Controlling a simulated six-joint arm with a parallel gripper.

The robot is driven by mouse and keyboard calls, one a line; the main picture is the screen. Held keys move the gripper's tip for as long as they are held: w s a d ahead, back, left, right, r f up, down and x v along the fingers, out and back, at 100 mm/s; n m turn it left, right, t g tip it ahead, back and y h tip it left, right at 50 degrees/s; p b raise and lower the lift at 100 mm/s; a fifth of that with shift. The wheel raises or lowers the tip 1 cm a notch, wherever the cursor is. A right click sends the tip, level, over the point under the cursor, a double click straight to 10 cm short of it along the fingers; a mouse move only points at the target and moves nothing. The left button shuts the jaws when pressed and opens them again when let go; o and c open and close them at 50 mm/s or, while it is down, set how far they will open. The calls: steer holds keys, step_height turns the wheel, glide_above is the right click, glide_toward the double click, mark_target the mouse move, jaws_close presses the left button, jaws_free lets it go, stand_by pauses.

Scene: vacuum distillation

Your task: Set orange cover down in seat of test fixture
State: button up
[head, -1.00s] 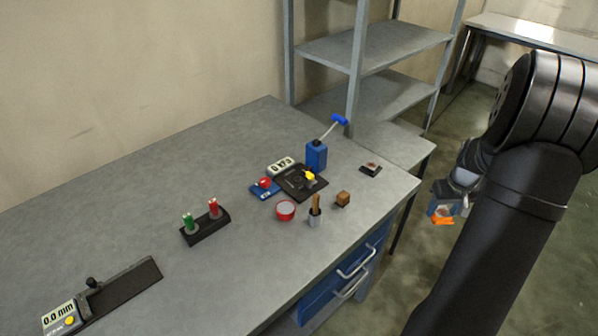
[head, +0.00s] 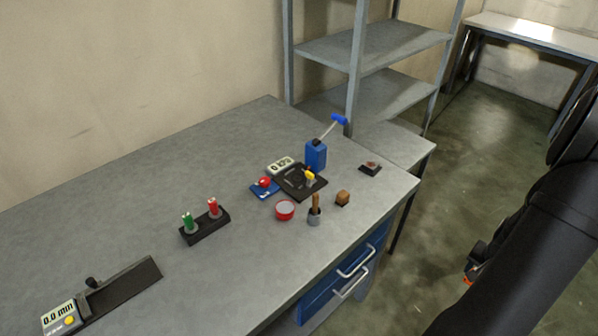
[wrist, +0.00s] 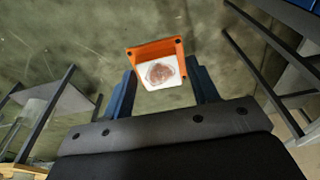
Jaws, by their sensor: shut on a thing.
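The orange cover (wrist: 178,46), with a pale face bearing a reddish-brown round patch, sits between the two blue fingers of my gripper (wrist: 163,82) in the wrist view. My gripper is shut on it, over the floor. In the head view the gripper (head: 474,266) is mostly hidden behind my arm, and only a sliver of orange shows. A black plate (head: 290,188) with a yellow part and a small display reading in kPa lies near the bench's far right; it looks like the test fixture. Its seat is too small to make out. The cover is well apart from it.
A metal shelf (head: 375,45) stands behind. Bare floor (head: 470,150) lies right of the bench.

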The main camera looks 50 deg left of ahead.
mark_target(297, 178)
stand_by(0.8)
